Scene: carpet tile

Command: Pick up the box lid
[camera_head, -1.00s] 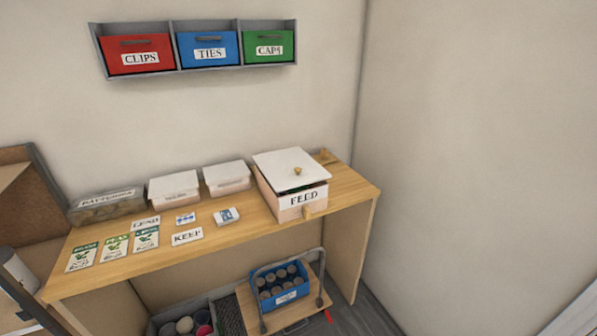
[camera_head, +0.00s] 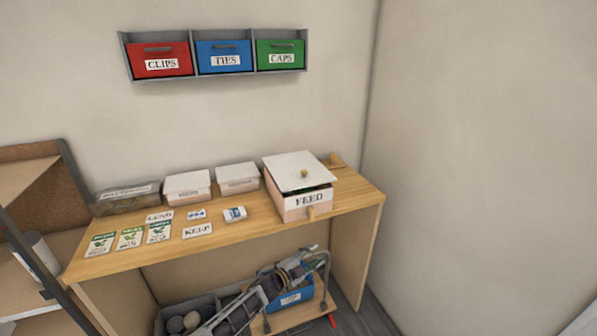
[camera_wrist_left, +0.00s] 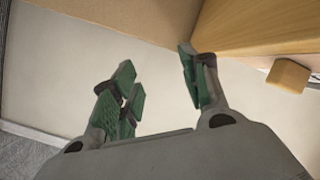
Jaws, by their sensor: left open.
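The box lid (camera_head: 287,170) is a white square panel with a small round wooden knob (camera_head: 304,173). It lies on the pale FEED box (camera_head: 290,208) at the right part of the desk. The lid sits askew, with a dark gap at the box's front right. My left gripper (camera_head: 307,256) is open and empty, below the desk top's front edge and in front of the lower shelf. In the left wrist view its green-padded fingers (camera_wrist_left: 158,80) are spread with nothing between them. My right gripper is not in view.
The wooden desk top (camera_head: 240,233) overhangs my left gripper. A blue crate (camera_head: 290,301) is partly hidden behind my arm. White lidded boxes (camera_head: 187,188), seed packets (camera_head: 130,238) and labels lie left of the FEED box. A wooden block (camera_wrist_left: 288,75) juts out in the wrist view.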

